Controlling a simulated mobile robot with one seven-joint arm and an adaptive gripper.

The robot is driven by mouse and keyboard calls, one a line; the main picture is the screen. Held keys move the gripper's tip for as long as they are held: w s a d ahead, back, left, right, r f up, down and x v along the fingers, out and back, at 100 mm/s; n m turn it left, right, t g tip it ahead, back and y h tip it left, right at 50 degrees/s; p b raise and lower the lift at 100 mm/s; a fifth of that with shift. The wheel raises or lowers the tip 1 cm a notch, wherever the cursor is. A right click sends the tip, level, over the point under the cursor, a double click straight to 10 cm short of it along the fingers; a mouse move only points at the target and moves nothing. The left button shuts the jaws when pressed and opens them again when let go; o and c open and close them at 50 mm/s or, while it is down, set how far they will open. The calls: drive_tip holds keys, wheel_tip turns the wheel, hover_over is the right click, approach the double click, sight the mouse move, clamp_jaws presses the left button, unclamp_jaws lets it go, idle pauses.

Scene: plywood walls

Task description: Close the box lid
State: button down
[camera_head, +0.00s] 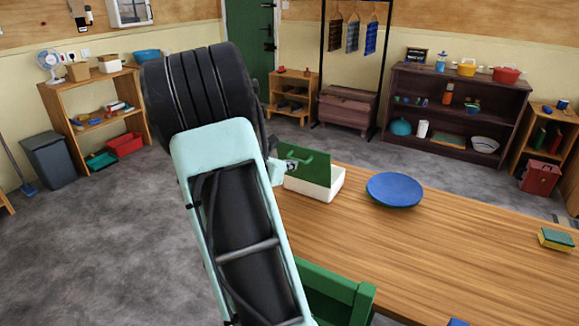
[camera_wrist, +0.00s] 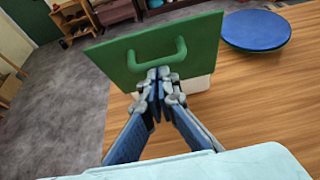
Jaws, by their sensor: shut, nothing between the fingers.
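The box has a white body (camera_head: 325,186) and stands on the wooden table near its far left edge. Its green lid (camera_head: 308,166) stands up, raised from the body. In the wrist view the lid (camera_wrist: 110,62) shows its outer face with a green handle, and part of the white body (camera_wrist: 198,86) shows behind it. My gripper (camera_wrist: 157,78) is shut and empty, with its fingertips in front of the lid just below the handle. I cannot tell whether they touch it. In the head view my gripper (camera_head: 276,168) is mostly hidden behind my arm, at the lid's left.
A blue round plate (camera_head: 395,190) lies right of the box, also in the wrist view (camera_wrist: 256,31). A sponge (camera_head: 556,239) lies at the table's right. A green chair (camera_head: 335,290) stands at the near edge. The table's middle is clear.

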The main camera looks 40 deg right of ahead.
drive_tip(key=shift+r+p, duration=0.2)
drive_tip(key=shift+p, duration=0.1)
drive_tip(key=shift+d+r+p, duration=0.1)
drive_tip(key=shift+d+p, duration=0.15)
drive_tip(key=shift+p, duration=0.45)
drive_tip(key=shift+d+r+y+p, duration=0.15)
drive_tip(key=shift+y+p, duration=0.15)
drive_tip(key=shift+p, duration=0.15)
